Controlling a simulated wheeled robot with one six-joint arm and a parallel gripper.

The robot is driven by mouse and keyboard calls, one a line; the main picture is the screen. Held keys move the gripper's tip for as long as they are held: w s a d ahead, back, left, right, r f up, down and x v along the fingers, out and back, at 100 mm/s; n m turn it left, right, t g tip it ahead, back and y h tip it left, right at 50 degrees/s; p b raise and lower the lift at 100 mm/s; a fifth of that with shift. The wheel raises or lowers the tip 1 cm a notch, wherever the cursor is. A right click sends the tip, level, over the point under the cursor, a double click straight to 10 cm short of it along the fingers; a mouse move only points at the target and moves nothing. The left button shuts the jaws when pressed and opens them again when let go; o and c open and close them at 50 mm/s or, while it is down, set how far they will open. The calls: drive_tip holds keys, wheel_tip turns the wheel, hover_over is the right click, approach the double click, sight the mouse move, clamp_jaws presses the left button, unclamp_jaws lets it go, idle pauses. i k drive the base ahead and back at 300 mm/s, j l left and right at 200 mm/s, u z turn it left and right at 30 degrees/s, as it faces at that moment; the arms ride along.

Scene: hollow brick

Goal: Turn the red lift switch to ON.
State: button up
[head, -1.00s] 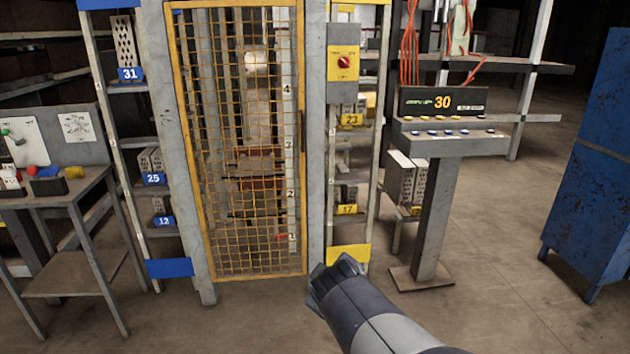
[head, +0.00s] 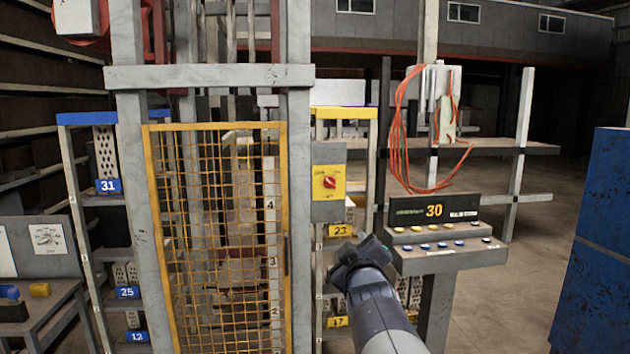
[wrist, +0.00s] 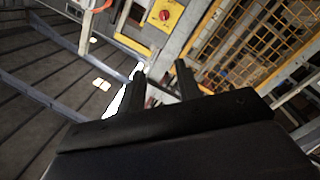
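The red lift switch (head: 330,183) is a red knob on a yellow plate, on a grey box fixed to the post right of the lift cage. Its lettering is too small to read surely. It also shows near the top of the wrist view (wrist: 165,15). My gripper (head: 357,250) is below and to the right of the switch box in the head view, apart from it. In the wrist view its two fingers (wrist: 158,80) stand apart with nothing between them, so it is open and empty.
The lift's yellow mesh gate (head: 218,240) is left of the switch. A console (head: 440,255) with a display reading 30 and several buttons stands to the right, with orange cables (head: 400,130) behind. A blue cabinet (head: 600,240) is far right. Floor between them is clear.

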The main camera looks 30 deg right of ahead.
sight(329, 182)
drive_tip(key=i+l, duration=0.35)
drive_tip(key=i+l+u, duration=0.15)
drive_tip(key=i+l, duration=0.2)
drive_tip(key=l, duration=0.15)
drive_tip(key=i+l, duration=0.3)
drive_tip(key=l, duration=0.15)
drive_tip(key=i+l+u, duration=0.15)
drive_tip(key=i+l, duration=0.2)
drive_tip(key=l, duration=0.1)
